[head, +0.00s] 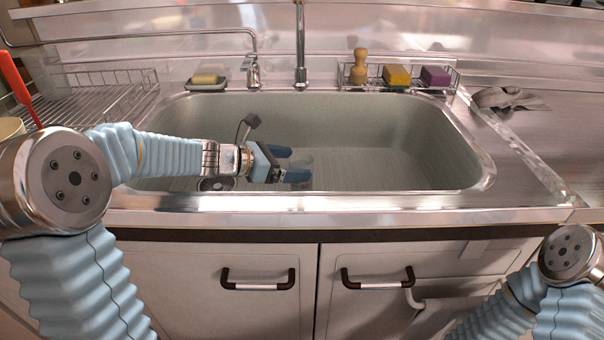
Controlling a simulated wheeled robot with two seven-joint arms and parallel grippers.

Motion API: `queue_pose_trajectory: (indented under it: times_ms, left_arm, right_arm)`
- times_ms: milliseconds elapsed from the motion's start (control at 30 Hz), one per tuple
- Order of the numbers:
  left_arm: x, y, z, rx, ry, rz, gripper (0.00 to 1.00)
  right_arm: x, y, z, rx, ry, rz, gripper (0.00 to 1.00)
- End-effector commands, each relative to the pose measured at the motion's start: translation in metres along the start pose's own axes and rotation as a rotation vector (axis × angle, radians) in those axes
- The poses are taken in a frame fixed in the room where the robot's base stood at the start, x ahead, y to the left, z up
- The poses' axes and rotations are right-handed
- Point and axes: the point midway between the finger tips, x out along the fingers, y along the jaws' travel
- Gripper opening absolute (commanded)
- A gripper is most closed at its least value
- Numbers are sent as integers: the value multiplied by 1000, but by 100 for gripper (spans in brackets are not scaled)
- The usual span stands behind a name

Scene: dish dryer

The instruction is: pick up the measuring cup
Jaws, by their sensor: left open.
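A small clear vessel (303,163), which looks like the measuring cup, is in the sink basin. It is see-through and hard to make out against the grey basin. My left gripper (289,164) reaches into the sink from the left, with its blue fingers open. The fingertips are at the cup, one on its far side and one on its near side. I cannot tell whether they touch it. My right arm shows at the lower right, but its gripper is out of view.
The sink (400,140) has a raised metal front edge. A faucet (301,60) stands at the back. A wire rack (450,75) holds a brush and sponges; a soap dish (206,80) is behind. The basin's right side is clear.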

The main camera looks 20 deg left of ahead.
Motion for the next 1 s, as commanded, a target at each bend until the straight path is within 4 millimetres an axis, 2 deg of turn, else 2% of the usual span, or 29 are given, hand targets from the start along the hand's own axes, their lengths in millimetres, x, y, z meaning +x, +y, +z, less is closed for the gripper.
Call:
queue_pose_trajectory:
  times_ms: [100, 200, 433, 833, 867, 1000]
  left_arm:
    - [20, -1, 0, 0, 2, -2, 92]
    - [29, -1, 0, 0, 1, -1, 92]
    - [31, -1, 1, -1, -1, 0, 92]
    - [30, -1, 1, -1, 0, 0, 32]
    - [30, -1, 1, -1, -1, 0, 30]
    - [30, -1, 1, -1, -1, 0, 29]
  right_arm:
    - [-1, -1, 0, -1, 0, -1, 45]
    - [-1, -1, 0, -1, 0, 0, 45]
    - [-1, -1, 0, -1, 0, 0, 45]
    - [-1, -1, 0, 0, 0, 0, 45]
    - [-1, -1, 0, 0, 0, 0, 45]
    - [-1, -1, 0, 0, 0, 0, 45]
